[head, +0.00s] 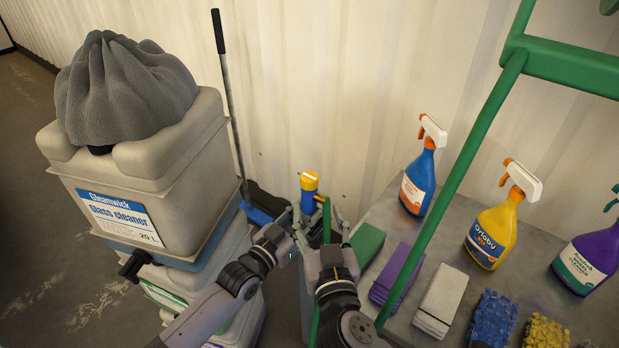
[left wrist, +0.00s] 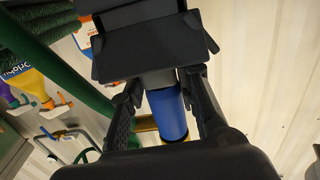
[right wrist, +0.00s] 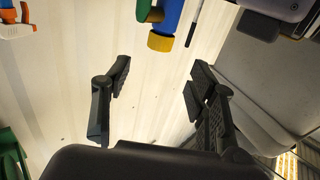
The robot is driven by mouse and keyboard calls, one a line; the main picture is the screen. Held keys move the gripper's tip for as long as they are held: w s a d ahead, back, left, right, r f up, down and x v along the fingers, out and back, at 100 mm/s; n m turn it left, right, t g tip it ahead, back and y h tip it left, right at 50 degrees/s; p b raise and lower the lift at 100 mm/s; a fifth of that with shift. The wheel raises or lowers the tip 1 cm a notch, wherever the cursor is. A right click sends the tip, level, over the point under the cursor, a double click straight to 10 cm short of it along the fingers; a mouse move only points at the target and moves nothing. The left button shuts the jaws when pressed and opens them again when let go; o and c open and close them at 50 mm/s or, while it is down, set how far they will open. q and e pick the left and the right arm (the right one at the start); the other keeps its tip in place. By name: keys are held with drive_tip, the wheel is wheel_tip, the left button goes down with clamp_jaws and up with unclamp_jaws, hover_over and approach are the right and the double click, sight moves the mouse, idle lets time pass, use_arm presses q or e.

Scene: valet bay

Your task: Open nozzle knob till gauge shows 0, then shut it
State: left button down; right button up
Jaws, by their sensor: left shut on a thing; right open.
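The nozzle stands upright near the wall, with a yellow knob (head: 309,181) on top and a blue body (head: 307,202) below. My left gripper (head: 289,216) is shut on the blue body, which shows between its fingers in the left wrist view (left wrist: 167,115). My right gripper (head: 335,230) is open and empty, to the right of the nozzle in the head view. In the right wrist view, the yellow knob (right wrist: 160,42) lies beyond the open fingers (right wrist: 155,90), apart from them. I cannot make out a gauge or its reading in any view.
A green frame (head: 455,180) crosses the right side. A grey table (head: 385,225) holds spray bottles (head: 492,228), cloths (head: 440,300) and sponges. Stacked grey containers (head: 190,170) stand on the left, beside a black-handled pole (head: 229,95). The corrugated wall is close behind.

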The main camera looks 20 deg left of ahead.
sight(311, 185)
drive_tip(key=x, duration=1.1)
drive_tip(key=shift+w+a, duration=0.15)
drive_tip(key=shift+w, duration=0.15)
drive_tip(key=shift+c, duration=0.4)
drive_tip(key=c, duration=1.1)
